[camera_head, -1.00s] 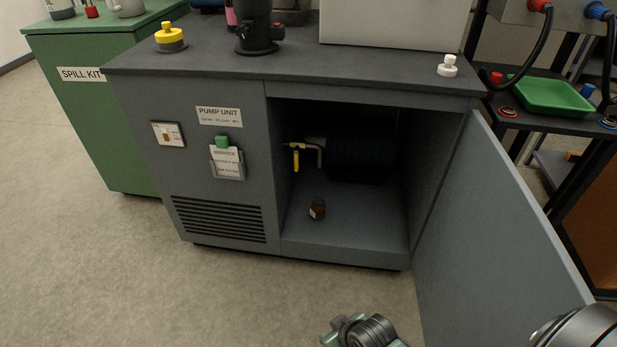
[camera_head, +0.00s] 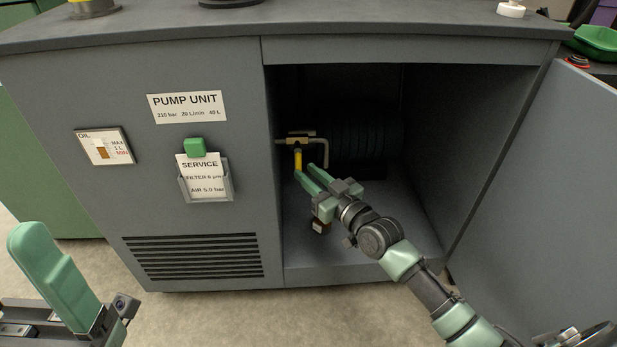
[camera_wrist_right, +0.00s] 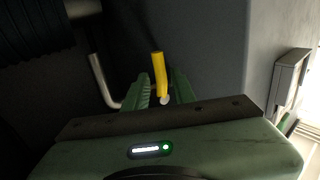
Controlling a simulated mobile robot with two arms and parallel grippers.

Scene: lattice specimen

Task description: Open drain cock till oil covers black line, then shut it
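The drain cock is a brass valve (camera_head: 298,140) with a yellow lever (camera_head: 298,159) hanging down inside the open cabinet. A bent pipe (camera_head: 326,152) runs from it. My right gripper (camera_head: 308,175) is open at the lever's lower end. In the right wrist view the yellow lever (camera_wrist_right: 158,72) stands between the two fingers, with gaps beside it. My left gripper (camera_head: 52,278) is at the lower left, only partly in frame.
The cabinet door (camera_head: 540,190) stands open at the right. A dark ribbed body (camera_head: 350,130) fills the back of the cabinet. The front panel carries an oil gauge (camera_head: 104,147), a PUMP UNIT label (camera_head: 187,106) and a service card holder (camera_head: 205,180).

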